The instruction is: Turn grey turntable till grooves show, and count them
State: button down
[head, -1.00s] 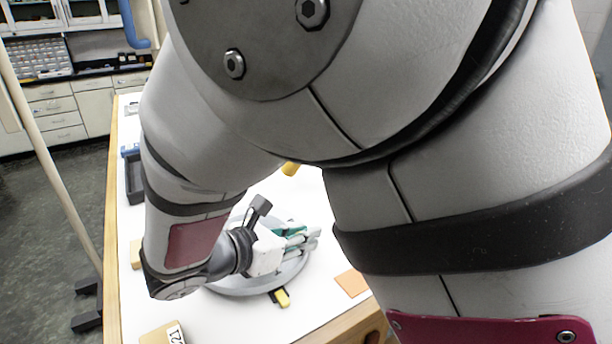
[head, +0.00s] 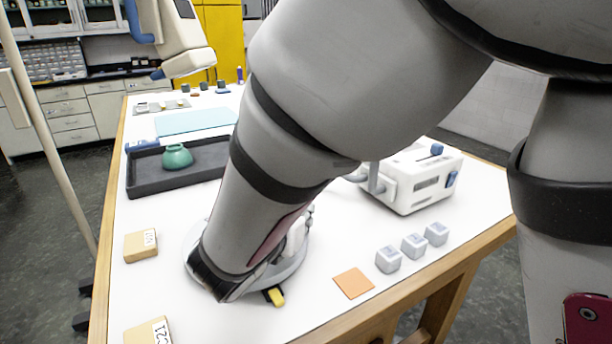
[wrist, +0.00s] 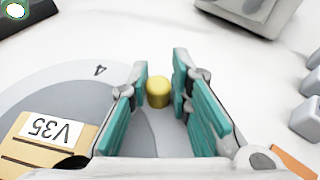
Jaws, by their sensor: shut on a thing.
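The grey turntable (head: 192,252) lies on the white table, mostly hidden behind my arm in the head view. In the wrist view its pale rim (wrist: 62,86) carries a digit 4, with a darker grey disc inside it. A tan block (wrist: 35,153) labelled V35 stands on the turntable at the lower left. Thin dark lines cross its visible face; it is cut off, so I cannot count them all. My gripper (wrist: 160,85) is shut on a yellow peg (wrist: 158,92), which shows between its green-padded fingers. The fingers are hidden in the head view.
An orange square (head: 353,283), several grey cubes (head: 388,260) and a white machine (head: 420,180) are at right. Tan blocks (head: 141,246) lie left. A dark tray (head: 145,182) holds a green pot (head: 177,157).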

jog(key=shift+w+a+f+n+y+b, duration=0.35)
jog(key=shift+a+n+y+b, duration=0.1)
jog(key=shift+n+y+b, duration=0.3)
jog(key=shift+r+y, duration=0.1)
jog(key=shift+y, duration=0.15)
jog(key=c, duration=1.5)
grip_release()
jog(key=shift+a, duration=0.1)
jog(key=shift+w, duration=0.1)
jog(key=v, duration=0.7)
jog(key=shift+s, duration=0.3)
